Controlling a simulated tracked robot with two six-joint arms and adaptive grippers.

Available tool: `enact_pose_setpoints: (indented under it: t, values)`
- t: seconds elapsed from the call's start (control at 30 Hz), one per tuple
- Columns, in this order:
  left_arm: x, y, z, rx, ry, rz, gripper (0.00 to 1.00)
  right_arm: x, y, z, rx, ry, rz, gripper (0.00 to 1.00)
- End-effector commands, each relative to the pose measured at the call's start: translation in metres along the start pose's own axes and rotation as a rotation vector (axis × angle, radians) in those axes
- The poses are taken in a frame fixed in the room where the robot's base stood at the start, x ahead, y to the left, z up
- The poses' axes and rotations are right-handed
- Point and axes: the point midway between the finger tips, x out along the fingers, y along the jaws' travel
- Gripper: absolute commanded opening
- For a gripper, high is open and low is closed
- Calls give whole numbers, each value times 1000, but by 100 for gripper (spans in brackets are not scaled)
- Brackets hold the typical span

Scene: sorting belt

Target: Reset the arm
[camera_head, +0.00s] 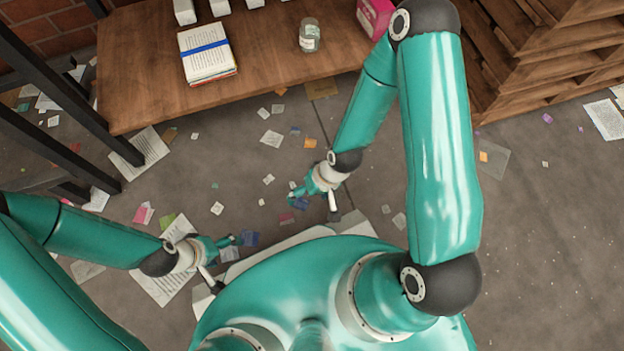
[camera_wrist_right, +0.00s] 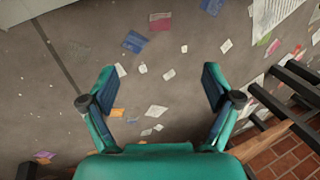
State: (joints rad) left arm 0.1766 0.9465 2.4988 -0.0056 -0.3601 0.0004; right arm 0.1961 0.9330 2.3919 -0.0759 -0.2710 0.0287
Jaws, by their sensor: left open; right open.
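My left gripper (camera_head: 218,257) is at the lower left of the head view, open and empty, above the floor in front of my base. My right gripper (camera_head: 314,198) is near the middle of the head view, also open and empty, with its arm bent down from above. In the right wrist view my right gripper (camera_wrist_right: 158,85) shows two spread fingers with only the littered floor beyond them. Neither gripper touches an object.
A wooden table (camera_head: 150,85) stands at the back with a paper stack under a blue band (camera_head: 207,52), a glass jar (camera_head: 309,35) and a pink box (camera_head: 374,18). Wooden crates (camera_head: 550,55) stand at the right. Paper scraps litter the grey floor (camera_head: 540,250), which is open at right.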

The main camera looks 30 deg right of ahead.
Motion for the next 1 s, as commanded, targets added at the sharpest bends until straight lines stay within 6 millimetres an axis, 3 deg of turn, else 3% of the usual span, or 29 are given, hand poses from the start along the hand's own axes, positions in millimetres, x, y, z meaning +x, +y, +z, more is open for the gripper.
enact_pose_setpoints:
  t: [0.03,0.17,0.57,0.77,1.0]
  values:
    - [0,0,0,0,0,0,81,-2,0,17,7,-16,5,89]
    - [0,0,0,0,0,0,81,-3,-4,38,19,-30,15,89]
    - [-7,2,0,0,0,0,81,-10,-6,39,20,-31,16,89]
    - [-44,16,0,0,0,0,81,-47,-19,37,20,-31,16,89]
    - [-125,45,1,0,0,0,81,-127,-50,34,20,-31,16,89]
